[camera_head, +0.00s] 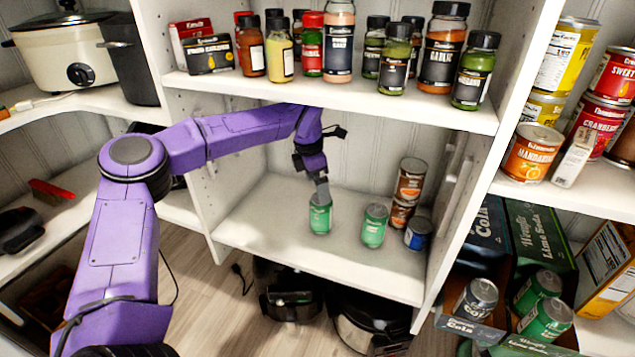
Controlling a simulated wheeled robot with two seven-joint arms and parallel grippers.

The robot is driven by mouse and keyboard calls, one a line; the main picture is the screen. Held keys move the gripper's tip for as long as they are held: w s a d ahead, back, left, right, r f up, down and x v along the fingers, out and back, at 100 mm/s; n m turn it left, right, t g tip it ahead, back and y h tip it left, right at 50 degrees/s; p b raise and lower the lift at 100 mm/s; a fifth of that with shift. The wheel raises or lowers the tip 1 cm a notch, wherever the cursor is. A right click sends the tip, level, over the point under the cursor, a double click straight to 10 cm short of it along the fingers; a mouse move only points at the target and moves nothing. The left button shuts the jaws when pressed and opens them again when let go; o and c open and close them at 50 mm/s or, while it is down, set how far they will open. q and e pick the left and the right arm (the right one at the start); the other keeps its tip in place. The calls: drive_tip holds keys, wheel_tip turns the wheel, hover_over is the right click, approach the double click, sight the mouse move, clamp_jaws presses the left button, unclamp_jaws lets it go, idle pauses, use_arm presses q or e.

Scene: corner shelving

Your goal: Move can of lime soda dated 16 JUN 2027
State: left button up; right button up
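A green soda can (320,217) is upright at the middle shelf, left of centre. My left gripper (320,193) points down at its top, with a grey finger overlapping the can's upper part. I cannot tell whether the fingers are closed on it or whether the can touches the shelf. A second green can (374,227) stands upright to its right on the same shelf. More green lime soda cans lie in an open carton (540,235) at lower right. No date is legible on any can. My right gripper is not in view.
On the middle shelf (270,235), two stacked orange-brown cans (408,180) and a blue can (417,234) stand to the right; its left part is clear. Spice jars line the shelf above (300,92). A cola carton (485,240) is at lower right.

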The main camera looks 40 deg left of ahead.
sight(322, 211)
use_arm(q)
drive_tip(key=f+b, duration=0.1)
drive_tip(key=f, duration=0.2)
drive_tip(key=f+b, duration=0.1)
drive_tip(key=f, duration=0.3)
drive_tip(key=w+d+f+b, duration=0.1)
drive_tip(key=f, duration=0.2)
drive_tip(key=shift+w+f, duration=0.1)
drive_tip(key=shift+f, duration=0.05)
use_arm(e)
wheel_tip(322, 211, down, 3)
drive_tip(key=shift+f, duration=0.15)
